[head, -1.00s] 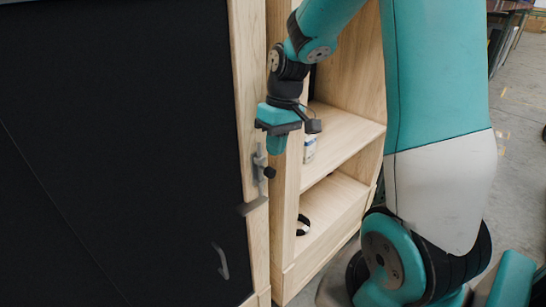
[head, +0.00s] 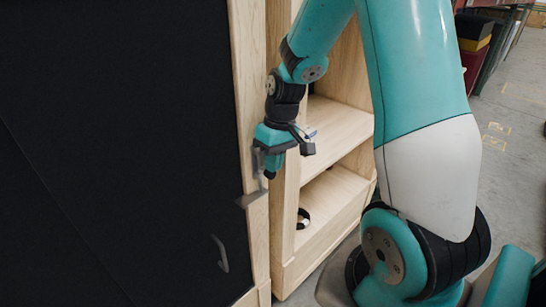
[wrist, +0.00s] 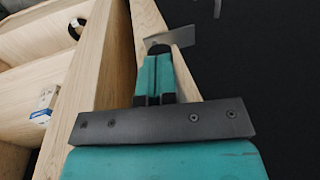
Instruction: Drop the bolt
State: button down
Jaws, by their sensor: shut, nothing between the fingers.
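The bolt (head: 257,162) is a grey metal fitting on the pale wooden edge of the large black panel in the head view. Its black knob, seen a second ago, is now hidden or merges with my fingertips. A grey metal plate (head: 252,199) sits just below it and also shows past my fingertips in the wrist view (wrist: 178,38). My gripper (head: 271,172) is shut with nothing between its fingers. It points down at the bolt, right against or in front of it; I cannot tell whether it touches. In the wrist view, my gripper (wrist: 157,58) has its fingers together.
A wooden shelf unit (head: 335,125) stands right beside the bolt. A black ring-like item (head: 303,218) lies on its lower shelf, and a small white-and-blue box (wrist: 44,103) on another. A grey handle (head: 220,254) is on the black panel (head: 110,150). Open floor lies at right.

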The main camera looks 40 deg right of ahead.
jog(key=shift+s+f, duration=0.1)
jog(key=shift+f, duration=0.2)
jog(key=shift+r+p, duration=0.45)
jog(key=shift+p, duration=0.1)
jog(key=d+r, duration=0.2)
jog(key=r, duration=0.9)
jog(key=d+r+p, duration=0.1)
jog(key=d+r, duration=0.1)
jog(key=r, duration=1)
jog(key=shift+d+r, duration=0.15)
jog(key=shift+d, duration=0.2)
